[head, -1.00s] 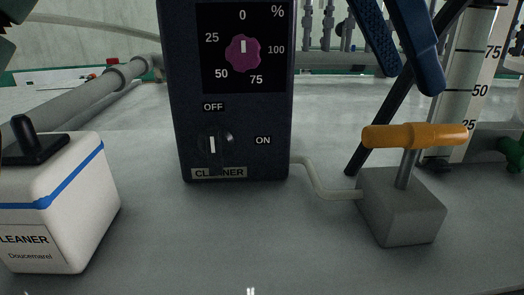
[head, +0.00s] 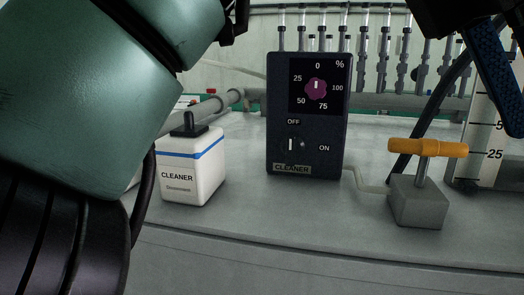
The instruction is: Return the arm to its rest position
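My gripper (head: 501,85) is at the top right corner of the head view, partly cut off by the frame edge. Its dark blue fingers point down, in front of the graduated cylinder and right of the orange-handled valve. I see nothing held, but the gap between the fingers cannot be made out. My green and black arm links fill the left side of the view.
A dark cleaner control box (head: 308,120) with a purple dial (head: 316,89) stands mid-counter. A white cleaner canister (head: 193,166) is left of it. The orange valve handle (head: 428,148) tops a grey block (head: 417,203) at right. Bare counter (head: 290,215) lies in front.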

